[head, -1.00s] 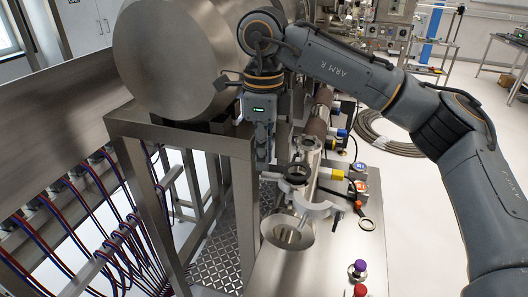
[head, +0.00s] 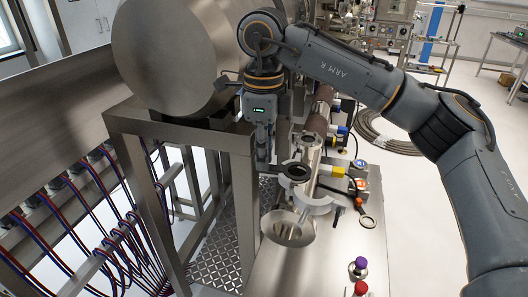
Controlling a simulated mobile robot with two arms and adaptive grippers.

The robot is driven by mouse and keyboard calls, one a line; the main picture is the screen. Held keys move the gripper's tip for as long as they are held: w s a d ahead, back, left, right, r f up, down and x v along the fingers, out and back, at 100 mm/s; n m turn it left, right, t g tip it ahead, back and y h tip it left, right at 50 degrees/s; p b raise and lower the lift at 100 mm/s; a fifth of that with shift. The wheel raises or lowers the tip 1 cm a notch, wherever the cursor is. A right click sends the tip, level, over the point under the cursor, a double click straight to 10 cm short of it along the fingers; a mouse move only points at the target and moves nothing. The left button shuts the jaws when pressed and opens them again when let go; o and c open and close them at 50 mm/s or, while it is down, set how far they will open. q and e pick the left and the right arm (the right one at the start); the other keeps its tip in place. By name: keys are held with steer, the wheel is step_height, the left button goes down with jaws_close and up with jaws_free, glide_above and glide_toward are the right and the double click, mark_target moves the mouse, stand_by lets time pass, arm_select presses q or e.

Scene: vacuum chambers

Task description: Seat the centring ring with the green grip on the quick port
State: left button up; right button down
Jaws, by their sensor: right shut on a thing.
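My right gripper (head: 264,163) points down at the picture's middle, shut on a dark centring ring (head: 305,176) by its grip. The fingers hide the grip, so its green colour does not show. The ring lies roughly flat, to the right of the fingers, and overlaps the steel pipework in the picture. An open pale clamp (head: 318,207) sits just below it in the picture. The ring covers part of the pipework, so I cannot make out the quick port's mouth or whether the ring touches it. My left gripper is out of view.
A steel disc flange (head: 288,229) is at the near end. A purple-topped piece (head: 359,266) and a red-topped piece (head: 360,288) stand on the bench. A steel frame (head: 180,125) stands close left of the gripper.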

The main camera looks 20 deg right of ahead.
steer(key=shift+f, duration=0.3)
stand_by(0.4)
steer(key=c, duration=1.2)
jaws_free()
steer(key=shift+r+p, duration=2.3)
steer(key=shift+r, duration=1.25)
steer(key=shift+f, duration=0.1)
